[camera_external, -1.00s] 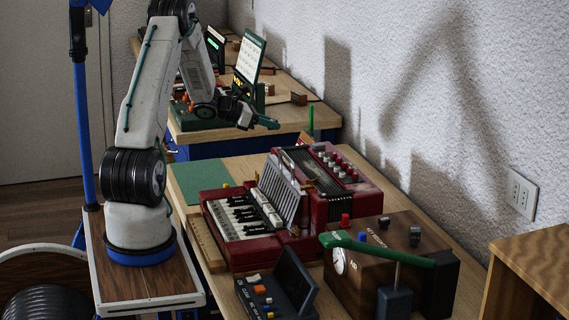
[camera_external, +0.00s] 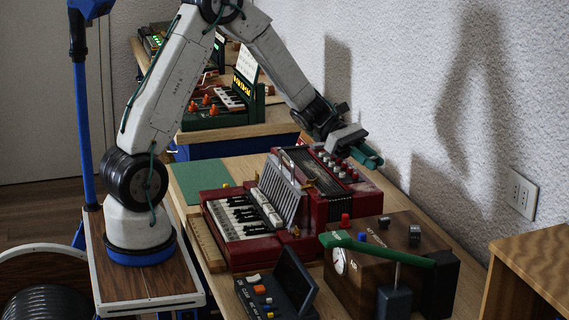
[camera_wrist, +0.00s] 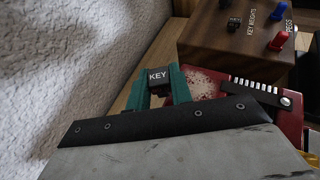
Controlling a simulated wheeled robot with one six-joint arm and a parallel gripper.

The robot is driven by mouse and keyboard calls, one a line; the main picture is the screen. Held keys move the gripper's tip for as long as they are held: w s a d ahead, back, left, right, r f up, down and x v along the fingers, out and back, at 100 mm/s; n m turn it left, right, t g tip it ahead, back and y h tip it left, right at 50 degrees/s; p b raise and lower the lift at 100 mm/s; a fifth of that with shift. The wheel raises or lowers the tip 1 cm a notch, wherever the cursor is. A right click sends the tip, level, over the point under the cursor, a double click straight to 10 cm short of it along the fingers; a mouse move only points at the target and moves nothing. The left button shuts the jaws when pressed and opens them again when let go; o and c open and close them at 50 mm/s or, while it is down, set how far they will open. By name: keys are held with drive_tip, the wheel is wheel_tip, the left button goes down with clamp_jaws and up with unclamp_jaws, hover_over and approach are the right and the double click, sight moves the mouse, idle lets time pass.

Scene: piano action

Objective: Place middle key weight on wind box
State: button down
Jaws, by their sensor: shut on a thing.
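My gripper (camera_external: 366,156) is shut on a dark block marked KEY, the key weight (camera_wrist: 158,76), clasped between green fingers (camera_wrist: 157,84) in the wrist view. The block is too small to make out in the external view. There my gripper hangs beyond the far right end of the red accordion-like instrument (camera_external: 262,248), near the wall. The instrument's red end (camera_wrist: 207,84) shows just right of the fingers in the wrist view. No part is readably marked as a wind box, so I cannot tell which one it is.
The textured wall (camera_wrist: 60,70) is close on the left in the wrist view.

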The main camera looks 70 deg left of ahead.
drive_tip(key=s+d+m+g, duration=0.2)
drive_tip(key=s+d, duration=0.3)
drive_tip(key=d, duration=0.1)
drive_tip(key=s+d+m+g+h, duration=0.1)
drive_tip(key=s+d+m+g, duration=0.1)
drive_tip(key=s+d, duration=0.3)
drive_tip(key=s+d+m+g+h, duration=0.1)
drive_tip(key=s+d+m+g, duration=0.1)
drive_tip(key=s+d, duration=0.2)
drive_tip(key=shift+s+d+g, duration=0.2)
drive_tip(key=shift+d, duration=0.65)
drive_tip(key=shift+s+d+g, duration=0.2)
drive_tip(key=shift+d, duration=0.6)
drive_tip(key=shift+d+f, duration=0.1)
drive_tip(key=shift+d, duration=0.15)
drive_tip(key=w+d, duration=0.1)
drive_tip(key=w, duration=0.4)
drive_tip(key=w+d+f, duration=0.1)
drive_tip(key=w+d, duration=0.1)
drive_tip(key=w, duration=0.2)
drive_tip(key=w+d, duration=0.1)
drive_tip(key=w, duration=0.4)
drive_tip(key=shift+w+d+f, duration=0.25)
drive_tip(key=shift+w+d, duration=0.05)
drive_tip(key=shift+w, duration=0.05)
drive_tip(key=shift+f, duration=1.7)
drive_tip(key=shift+f, duration=0.15)
drive_tip(key=c, duration=1.3)
unclamp_jaws()
drive_tip(key=shift+o, duration=0.2)
